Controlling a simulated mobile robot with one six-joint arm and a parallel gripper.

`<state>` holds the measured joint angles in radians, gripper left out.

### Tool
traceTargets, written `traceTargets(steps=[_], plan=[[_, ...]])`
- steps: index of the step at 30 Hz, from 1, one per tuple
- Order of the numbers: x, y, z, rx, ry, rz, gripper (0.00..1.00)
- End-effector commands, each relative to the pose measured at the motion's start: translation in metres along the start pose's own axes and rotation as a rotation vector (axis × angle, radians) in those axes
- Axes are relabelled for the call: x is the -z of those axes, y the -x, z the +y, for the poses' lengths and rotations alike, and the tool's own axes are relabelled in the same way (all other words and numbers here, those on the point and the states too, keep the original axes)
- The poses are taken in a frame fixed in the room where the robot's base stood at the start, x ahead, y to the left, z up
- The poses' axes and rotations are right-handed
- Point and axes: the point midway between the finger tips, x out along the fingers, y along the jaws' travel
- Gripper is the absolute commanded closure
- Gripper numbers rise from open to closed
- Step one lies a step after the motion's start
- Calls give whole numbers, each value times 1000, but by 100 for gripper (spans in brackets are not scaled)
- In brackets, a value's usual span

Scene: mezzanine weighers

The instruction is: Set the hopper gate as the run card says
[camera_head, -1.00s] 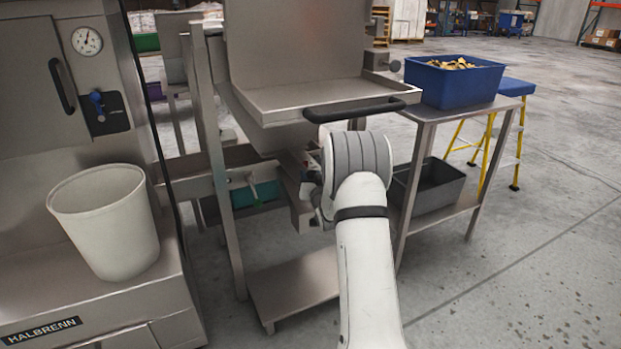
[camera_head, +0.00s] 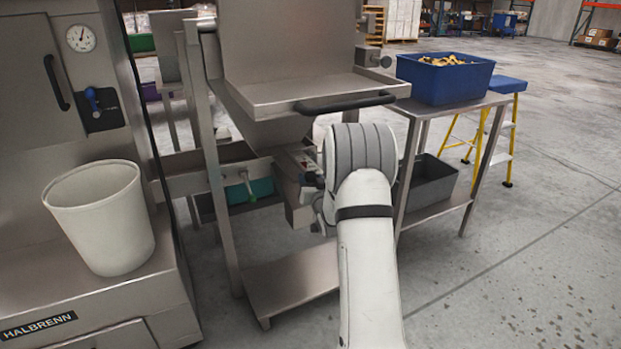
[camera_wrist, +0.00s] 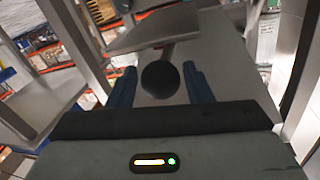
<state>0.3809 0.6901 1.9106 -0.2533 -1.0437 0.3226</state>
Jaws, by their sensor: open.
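The steel hopper (camera_head: 285,42) stands in a frame in the middle of the head view, with a tray-like lip and a black bar handle (camera_head: 345,102) at its front. In the wrist view a round black knob (camera_wrist: 161,80) on a short stem shows between the blue fingers of my gripper (camera_wrist: 158,68). The fingers are apart, with gaps on both sides of the knob. In the head view my wrist hides most of the gripper. I see no readable run card.
A white bucket (camera_head: 101,218) stands on the Halbrenn machine at left. A side table at right holds a blue bin (camera_head: 445,82) above and a grey bin (camera_head: 430,183) below. A yellow-legged step stool (camera_head: 508,85) stands behind it. The floor at right is clear.

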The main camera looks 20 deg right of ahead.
Motion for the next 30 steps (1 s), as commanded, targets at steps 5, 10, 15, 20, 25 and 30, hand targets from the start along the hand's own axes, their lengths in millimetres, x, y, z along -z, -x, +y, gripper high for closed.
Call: traceTargets(steps=[5,10,15,20,25,30], plan=[[3,32,0,-1,0,-2,54],[2,55,0,-1,1,0,54],[1,64,0,0,1,1,54],[1,64,0,0,1,1,54],[1,64,0,0,1,1,54],[1,64,0,0,1,1,54]])
